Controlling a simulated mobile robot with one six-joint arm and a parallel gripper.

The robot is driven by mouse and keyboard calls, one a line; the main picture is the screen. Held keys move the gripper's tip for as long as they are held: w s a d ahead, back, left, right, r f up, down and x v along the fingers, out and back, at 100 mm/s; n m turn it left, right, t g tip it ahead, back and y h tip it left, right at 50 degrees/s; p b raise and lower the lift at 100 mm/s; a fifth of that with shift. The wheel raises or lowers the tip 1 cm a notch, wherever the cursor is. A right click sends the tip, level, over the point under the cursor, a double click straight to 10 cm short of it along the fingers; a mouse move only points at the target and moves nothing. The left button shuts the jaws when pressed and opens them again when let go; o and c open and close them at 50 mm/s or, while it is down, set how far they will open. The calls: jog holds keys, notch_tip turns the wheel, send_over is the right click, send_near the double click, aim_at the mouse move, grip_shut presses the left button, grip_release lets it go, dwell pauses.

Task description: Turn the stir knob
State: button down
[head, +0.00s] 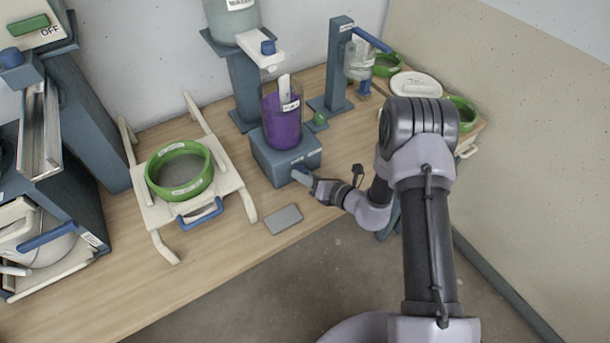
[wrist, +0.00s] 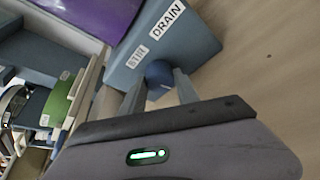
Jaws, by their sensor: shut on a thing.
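The stir knob (wrist: 158,70) is a small round blue knob on the front of a blue-grey box (head: 272,163). In the wrist view the box (wrist: 188,55) carries a DRAIN label and a smaller label near the knob that seems to read STIR. My gripper (head: 301,177) reaches the box's front from the right. In the wrist view my gripper's two fingers (wrist: 160,84) sit on either side of the knob, shut on it. In the head view the fingers mostly hide the knob. A clear container of purple glaze (head: 282,125) stands on the box with a pale paddle in it.
A green ring sieve (head: 180,171) rests on a cream frame (head: 231,181) to the left. A grey plate (head: 284,219) lies near the table's front edge. A dispenser column (head: 246,88) stands behind the box, another stand (head: 337,65) to its right.

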jog(key=shift+m+y, duration=0.3)
jog(key=shift+m, duration=0.1)
dwell(0.3)
jog(key=c, duration=0.9)
grip_release()
jog(key=p+v, duration=0.4)
jog(key=v, duration=1.3)
jog(key=shift+s+d, duration=0.15)
jog(key=shift+d, duration=0.05)
jog(key=shift+r, duration=0.1)
